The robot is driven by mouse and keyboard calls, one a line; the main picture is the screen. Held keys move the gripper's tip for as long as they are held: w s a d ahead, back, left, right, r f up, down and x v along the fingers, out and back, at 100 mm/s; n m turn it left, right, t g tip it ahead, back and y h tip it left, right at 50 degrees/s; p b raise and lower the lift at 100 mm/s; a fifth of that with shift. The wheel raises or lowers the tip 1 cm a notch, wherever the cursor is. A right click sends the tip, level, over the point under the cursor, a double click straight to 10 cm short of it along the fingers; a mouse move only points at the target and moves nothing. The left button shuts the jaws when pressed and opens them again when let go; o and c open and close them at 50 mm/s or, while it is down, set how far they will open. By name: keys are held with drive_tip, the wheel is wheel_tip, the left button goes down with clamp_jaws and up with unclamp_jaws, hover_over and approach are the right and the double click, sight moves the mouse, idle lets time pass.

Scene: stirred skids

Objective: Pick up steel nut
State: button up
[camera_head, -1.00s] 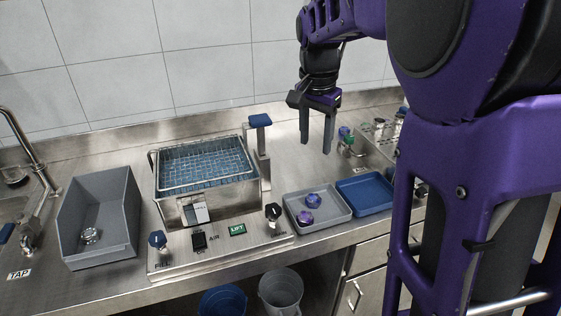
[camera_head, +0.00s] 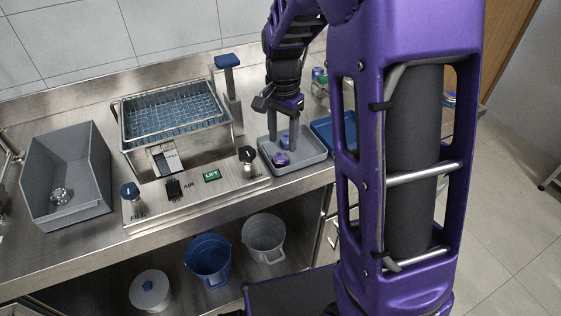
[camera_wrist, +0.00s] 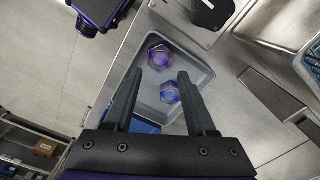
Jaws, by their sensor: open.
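Two hexagonal nut-like pieces lie in the small grey tray (camera_head: 312,153). One is purple (camera_wrist: 159,56) and one is blue (camera_wrist: 170,92); they also show in the head view as a purple piece (camera_head: 281,159) and a blue piece (camera_head: 286,140). A silvery round piece (camera_head: 61,195) lies in the large grey bin at the left; it is too small to tell whether it is a nut. My gripper (camera_head: 283,135) is open above the small tray, fingers pointing down. In the wrist view the blue piece appears between the fingers. No contact is visible.
A metal tank with a wire basket (camera_head: 172,114) stands left of the tray, with a control panel and knobs (camera_head: 248,154) in front. A blue tray (camera_head: 322,126) is to the right, partly hidden by my arm. Buckets (camera_head: 208,258) stand on the shelf below.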

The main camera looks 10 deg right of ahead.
sight(283, 156)
wheel_tip(283, 156, down, 5)
drive_tip(key=shift+f+b, duration=0.15)
drive_tip(key=shift+b, duration=0.3)
clamp_jaws()
